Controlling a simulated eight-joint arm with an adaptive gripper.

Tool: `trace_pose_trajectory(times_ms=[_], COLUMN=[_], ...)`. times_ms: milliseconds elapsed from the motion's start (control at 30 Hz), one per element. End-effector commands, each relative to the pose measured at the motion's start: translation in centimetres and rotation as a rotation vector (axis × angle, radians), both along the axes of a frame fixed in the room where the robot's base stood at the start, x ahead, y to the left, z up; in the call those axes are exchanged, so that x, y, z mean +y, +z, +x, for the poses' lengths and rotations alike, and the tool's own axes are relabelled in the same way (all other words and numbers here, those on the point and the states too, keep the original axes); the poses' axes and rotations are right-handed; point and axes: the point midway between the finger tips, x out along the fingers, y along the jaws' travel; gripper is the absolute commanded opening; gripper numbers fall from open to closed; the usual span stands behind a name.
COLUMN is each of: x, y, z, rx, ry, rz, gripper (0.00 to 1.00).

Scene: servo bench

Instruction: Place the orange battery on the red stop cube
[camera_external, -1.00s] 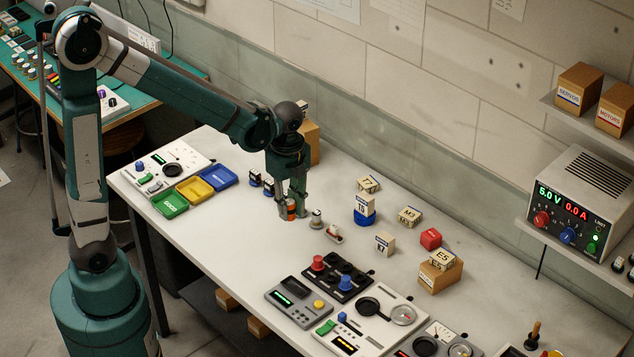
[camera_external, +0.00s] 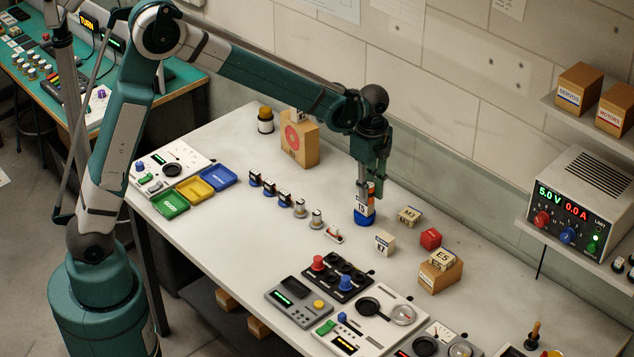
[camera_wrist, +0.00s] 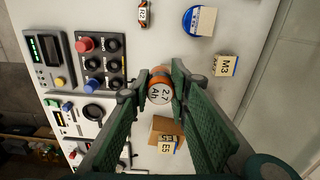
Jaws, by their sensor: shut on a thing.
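My gripper (camera_external: 369,192) is shut on the orange battery (camera_external: 372,187) and holds it above the table. In the external view they overlap the blue round base with its lettered cube, and the gripper hides part of what is behind. In the wrist view the battery's pale marked end (camera_wrist: 159,93) and orange rim show between the two fingers of my gripper (camera_wrist: 160,86). The red stop cube (camera_external: 431,238) lies on the table to the right of and lower than my gripper in the external view. I cannot make it out in the wrist view.
The blue base (camera_external: 364,218) stands below my gripper in the external view. Lettered cubes M3 (camera_external: 410,216) and K7 (camera_external: 384,243) stand near the red cube. Control panels (camera_external: 375,312) fill the front.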

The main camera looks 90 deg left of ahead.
Motion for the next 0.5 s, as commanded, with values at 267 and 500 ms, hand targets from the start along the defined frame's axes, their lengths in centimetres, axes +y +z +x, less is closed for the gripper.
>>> trace_pose_trajectory(times_ms=[267,500], x=[0.5,0.6], y=[-0.1,-0.5], z=[6.1,11.0], rx=[0.0,0.0], ry=[0.027,0.054], rz=[0.0,0.0], gripper=[0.05,0.05])
